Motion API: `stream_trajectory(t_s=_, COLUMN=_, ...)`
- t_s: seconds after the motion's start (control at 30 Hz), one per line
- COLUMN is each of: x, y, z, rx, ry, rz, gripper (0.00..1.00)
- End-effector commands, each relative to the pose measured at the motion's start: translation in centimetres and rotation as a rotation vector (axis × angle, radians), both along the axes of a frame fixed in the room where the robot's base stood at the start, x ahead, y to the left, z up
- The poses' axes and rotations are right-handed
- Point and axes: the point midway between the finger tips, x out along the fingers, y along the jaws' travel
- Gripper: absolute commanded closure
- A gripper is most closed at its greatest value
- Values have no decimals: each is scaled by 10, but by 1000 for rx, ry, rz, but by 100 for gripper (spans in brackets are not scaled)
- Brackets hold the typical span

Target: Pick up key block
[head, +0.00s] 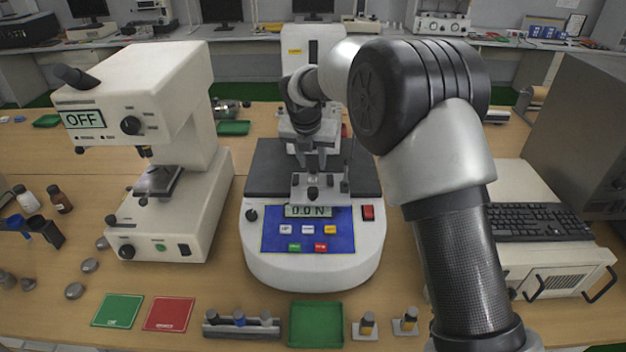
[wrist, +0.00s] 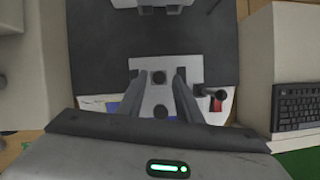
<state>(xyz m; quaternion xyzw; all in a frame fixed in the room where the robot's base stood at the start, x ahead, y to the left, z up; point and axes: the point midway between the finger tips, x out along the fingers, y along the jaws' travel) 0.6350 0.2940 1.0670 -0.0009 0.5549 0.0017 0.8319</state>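No part is labelled as the key block, so I cannot tell for certain which it is. A pale grey fixture with dark round knobs (head: 315,188) stands at the front of the dark plate of the middle tester (head: 312,262). The fixture also shows in the wrist view (wrist: 158,98). My gripper (head: 313,155) points down above the plate, close to the fixture. In the wrist view my gripper's two fingers (wrist: 158,80) are spread apart, with the fixture seen between them. Nothing is visibly clamped.
A white tester reading OFF (head: 150,130) stands at left. A keyboard (head: 535,222) and a white case (head: 555,270) are at right. In front lie green (head: 118,310) and red (head: 169,314) cards, a rack of small pieces (head: 240,328) and an empty green tray (head: 316,325).

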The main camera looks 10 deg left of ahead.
Motion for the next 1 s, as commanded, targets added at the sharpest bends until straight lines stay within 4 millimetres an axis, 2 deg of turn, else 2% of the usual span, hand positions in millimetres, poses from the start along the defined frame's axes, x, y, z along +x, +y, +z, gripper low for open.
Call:
stream_trajectory(t_s=0.2, x=5, y=1, z=-33, rx=-3, ry=4, rz=0, gripper=68)
stream_trajectory(t_s=0.3, x=10, y=1, z=-43, rx=-1, ry=2, rz=-1, gripper=68)
stream_trajectory(t_s=0.53, x=12, y=2, z=-46, rx=0, ry=1, rz=0, gripper=68)
stream_trajectory(t_s=0.73, x=11, y=1, z=-45, rx=0, ry=2, rz=0, gripper=99)
stream_trajectory(t_s=1.0, x=11, y=1, z=-45, rx=0, ry=2, rz=-1, gripper=99)
